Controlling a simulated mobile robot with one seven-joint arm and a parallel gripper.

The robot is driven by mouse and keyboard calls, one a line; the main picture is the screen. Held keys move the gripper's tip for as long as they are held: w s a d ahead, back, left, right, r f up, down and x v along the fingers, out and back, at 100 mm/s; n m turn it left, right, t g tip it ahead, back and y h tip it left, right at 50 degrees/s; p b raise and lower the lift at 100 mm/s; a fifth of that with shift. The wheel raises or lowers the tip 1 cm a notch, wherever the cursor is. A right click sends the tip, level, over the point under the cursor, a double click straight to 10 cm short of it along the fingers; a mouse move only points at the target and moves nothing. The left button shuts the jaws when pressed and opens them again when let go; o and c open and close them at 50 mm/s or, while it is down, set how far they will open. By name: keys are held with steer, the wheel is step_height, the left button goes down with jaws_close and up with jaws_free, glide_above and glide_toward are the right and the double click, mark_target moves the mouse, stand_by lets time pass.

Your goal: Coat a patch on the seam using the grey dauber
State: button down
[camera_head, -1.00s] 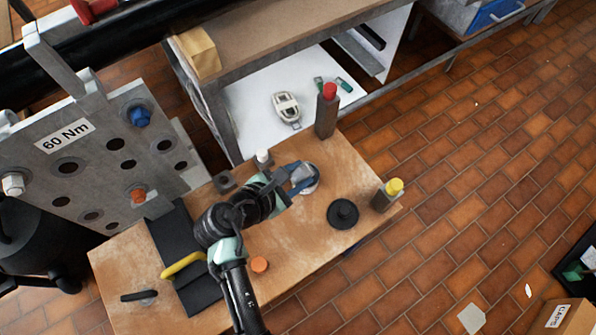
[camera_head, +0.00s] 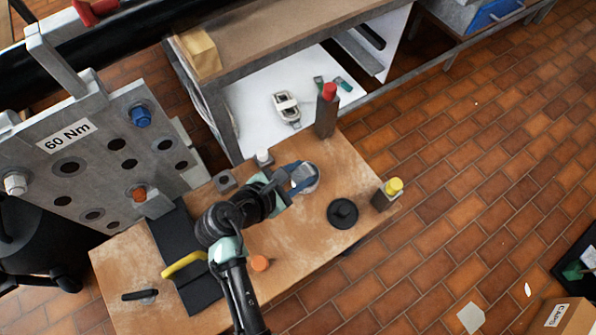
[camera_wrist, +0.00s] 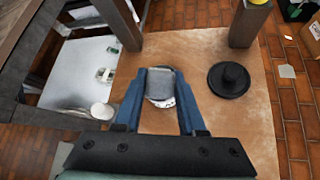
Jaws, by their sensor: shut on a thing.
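My gripper (camera_wrist: 161,100) is shut on a grey block-like piece, which I take for the grey dauber (camera_wrist: 161,83), with one blue finger on each side of it. In the wrist view a round white tin (camera_wrist: 160,102) shows just below the dauber. The tin also shows at the gripper in the head view (camera_head: 312,186). The dauber's lower end is hidden, so I cannot tell whether it touches the tin's contents. A black lid-like disc with a knob (camera_head: 342,213) lies to the right on the wooden bench top (camera_head: 300,238). I cannot pick out the seam.
A post with a red top (camera_head: 327,110) and a shorter one with a yellow top (camera_head: 388,193) stand at the bench's edges. A grey plate marked "60 Nm" (camera_head: 100,150) stands at left.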

mark_target(298, 173)
steer(key=shift+s+f, duration=0.15)
steer(key=shift+f, duration=0.05)
step_height(298, 173, up, 7)
steer(key=p, duration=0.8)
steer(key=shift+r, duration=0.15)
stand_by(0.5)
